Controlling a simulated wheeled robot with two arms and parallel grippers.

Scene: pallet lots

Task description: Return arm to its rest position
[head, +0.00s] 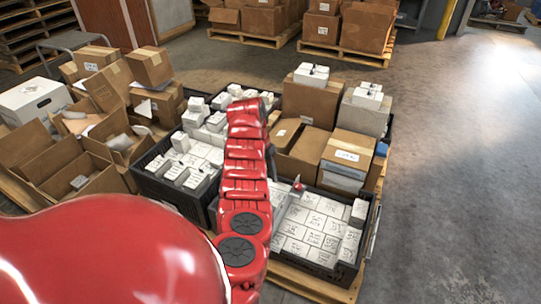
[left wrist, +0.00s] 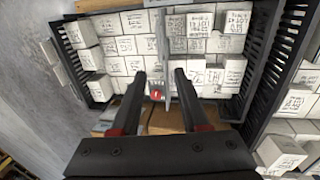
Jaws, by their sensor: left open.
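My left arm, red and segmented, crosses the middle of the head view. Its dark left gripper (head: 273,168) shows only in part behind the arm, near the back edge of the front black crate (head: 362,240). In the left wrist view the two dark fingers of the gripper (left wrist: 159,78) are apart, with nothing clamped between them. Beyond them is a black crate (left wrist: 257,62) of white labelled boxes (left wrist: 196,46). A small red thing (left wrist: 156,94) on a grey strip lies in line with the gap; it also shows in the head view (head: 298,185). My right gripper is not in view.
A second black crate (head: 150,188) with white boxes stands left of the arm. Cardboard boxes (head: 310,103) stand behind the front crate, close to the gripper. Open cartons (head: 95,180) crowd the left. Bare concrete floor (head: 450,190) is free at the right.

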